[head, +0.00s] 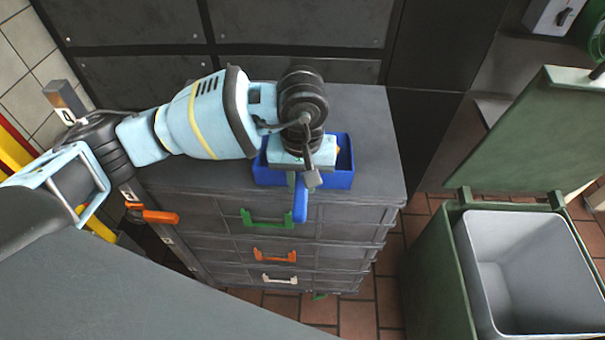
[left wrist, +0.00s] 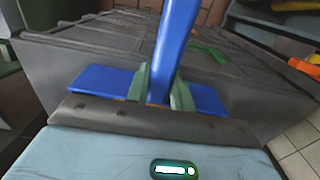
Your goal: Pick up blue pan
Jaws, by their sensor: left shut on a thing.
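The blue pan (head: 343,165) is a rectangular, low-walled pan at the front edge of the grey cabinet top, with its blue handle (head: 300,204) pointing out over the drawers. My left gripper (head: 297,182) is over the pan and shut on the handle where it meets the pan wall. In the left wrist view the two grey-green fingers (left wrist: 160,92) are on either side of the blue handle (left wrist: 175,40), with the pan wall (left wrist: 98,82) behind them. My arm hides much of the pan's inside, and I cannot tell whether its base touches the cabinet.
The grey drawer cabinet (head: 370,125) has clear top space behind and right of the pan. Its drawers have green (head: 267,218), orange (head: 274,256) and white handles. An open green bin (head: 425,270) with a raised lid (head: 530,130) stands at the right. Dark panels (head: 300,22) rise behind.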

